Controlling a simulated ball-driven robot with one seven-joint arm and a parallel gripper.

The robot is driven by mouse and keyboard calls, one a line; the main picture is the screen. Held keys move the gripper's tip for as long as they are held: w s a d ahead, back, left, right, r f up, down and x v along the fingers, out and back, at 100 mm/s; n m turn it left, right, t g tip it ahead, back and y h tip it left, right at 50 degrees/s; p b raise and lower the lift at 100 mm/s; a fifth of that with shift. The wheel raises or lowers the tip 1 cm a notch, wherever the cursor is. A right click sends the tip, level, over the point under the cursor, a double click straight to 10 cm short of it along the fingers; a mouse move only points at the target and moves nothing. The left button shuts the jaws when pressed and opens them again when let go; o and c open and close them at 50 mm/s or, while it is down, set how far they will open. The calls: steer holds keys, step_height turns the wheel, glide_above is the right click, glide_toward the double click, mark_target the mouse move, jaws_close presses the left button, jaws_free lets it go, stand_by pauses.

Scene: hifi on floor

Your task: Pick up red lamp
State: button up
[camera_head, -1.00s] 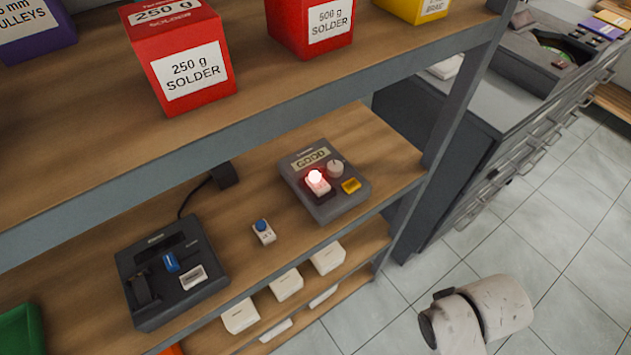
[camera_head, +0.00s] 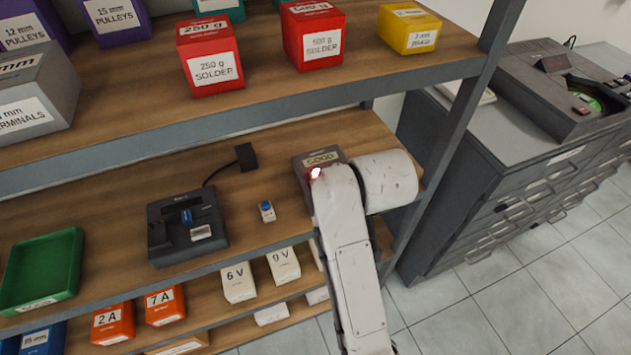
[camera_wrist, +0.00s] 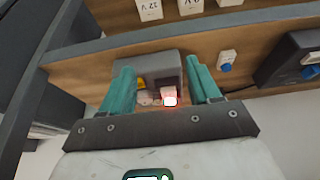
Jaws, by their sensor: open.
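The red lamp (camera_head: 316,174) glows on a grey tester box (camera_head: 318,157) with a "GOOD" display, on the middle shelf. In the head view my arm covers most of the tester and hides my gripper. In the wrist view the lit lamp (camera_wrist: 169,98) shows between the teal fingers of my gripper (camera_wrist: 163,78), nearer the right finger. The fingers are spread apart and nothing is held. I cannot tell how far the lamp is from the fingertips.
A small white part with a blue top (camera_head: 267,211) and a black device (camera_head: 187,226) stand left of the tester. A shelf above holds red solder boxes (camera_head: 211,62). A grey shelf post (camera_head: 445,130) stands close to the right of my arm. A green tray (camera_head: 42,270) is at left.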

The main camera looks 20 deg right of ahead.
steer(key=w, duration=0.9)
steer(key=shift+w, duration=0.3)
steer(key=shift+w+f+b, duration=0.15)
steer(key=shift+w+b, duration=0.5)
steer(key=shift+w, duration=0.6)
steer(key=shift+w+f+b, duration=0.1)
steer(key=shift+f+b, duration=0.5)
steer(key=shift+f, duration=0.1)
steer(key=shift+w+f+b, duration=0.3)
steer(key=shift+f+b, duration=0.3)
steer(key=shift+b, duration=0.05)
steer(key=shift+c, duration=0.4)
jaws_close()
steer(key=shift+r, duration=0.2)
